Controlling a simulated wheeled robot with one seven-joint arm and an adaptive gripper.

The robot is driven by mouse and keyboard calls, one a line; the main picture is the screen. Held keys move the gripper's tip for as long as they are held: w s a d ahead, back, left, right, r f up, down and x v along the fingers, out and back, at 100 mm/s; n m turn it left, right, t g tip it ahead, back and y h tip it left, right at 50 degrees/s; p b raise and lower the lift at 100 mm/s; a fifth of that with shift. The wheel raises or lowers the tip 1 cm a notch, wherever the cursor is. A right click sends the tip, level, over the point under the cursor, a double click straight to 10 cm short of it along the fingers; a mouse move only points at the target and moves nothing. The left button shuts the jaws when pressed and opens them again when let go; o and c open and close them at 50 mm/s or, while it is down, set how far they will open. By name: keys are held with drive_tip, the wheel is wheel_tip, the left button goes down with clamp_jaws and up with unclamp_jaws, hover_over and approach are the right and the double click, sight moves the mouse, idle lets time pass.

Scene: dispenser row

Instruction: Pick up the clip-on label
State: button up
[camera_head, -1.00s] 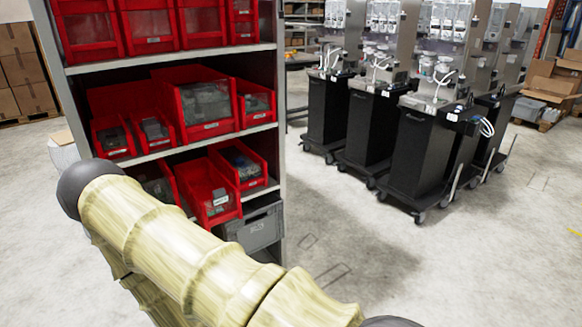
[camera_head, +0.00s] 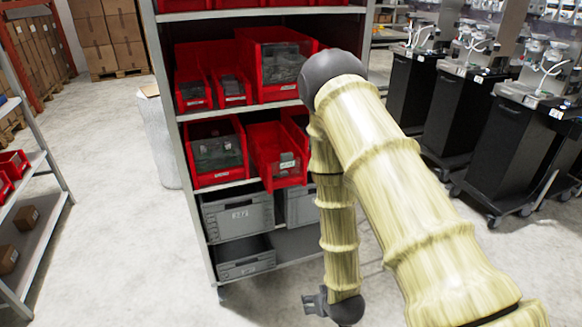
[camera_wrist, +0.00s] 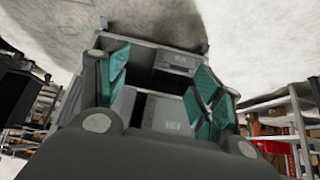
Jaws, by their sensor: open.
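My gripper (camera_head: 312,303) hangs low in front of the shelf's lower right part in the head view. In the wrist view its teal finger pads (camera_wrist: 160,88) are wide apart, with nothing between them. Small pale labels show on several bins; one is on the front of a red bin (camera_head: 268,152) that juts out of the middle shelf, with its label (camera_head: 287,163) facing out. I cannot tell which, if any, is the clip-on label. My arm hides the right part of the shelf.
Grey crates (camera_head: 240,214) stand on the shelf's lower levels; they also show beyond my fingers in the wrist view (camera_wrist: 160,112). Black wheeled dispenser carts (camera_head: 515,140) stand at the right. Another shelf (camera_head: 40,215) is at the left. Floor between the shelves is clear.

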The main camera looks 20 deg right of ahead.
drive_tip(key=w+d+r+t+b, duration=0.1)
drive_tip(key=w+r+t+b, duration=0.15)
drive_tip(key=w+r, duration=0.45)
drive_tip(key=w+d+r+t+b, duration=0.1)
drive_tip(key=w+r+t, duration=0.3)
drive_tip(key=w, duration=0.6)
drive_tip(key=n+t+y+b, duration=0.1)
drive_tip(key=t+b, duration=0.1)
drive_tip(key=t, duration=0.2)
approach(287, 159)
drive_tip(key=shift+t, duration=0.25)
drive_tip(key=shift+w+a+f+p, duration=0.15)
drive_tip(key=shift+w+p, duration=0.1)
drive_tip(key=shift+w, duration=1.55)
drive_tip(key=shift+w+d+f+p, duration=0.1)
drive_tip(key=shift+w+p, duration=0.1)
drive_tip(key=shift+w, duration=2)
drive_tip(key=c, duration=0.6)
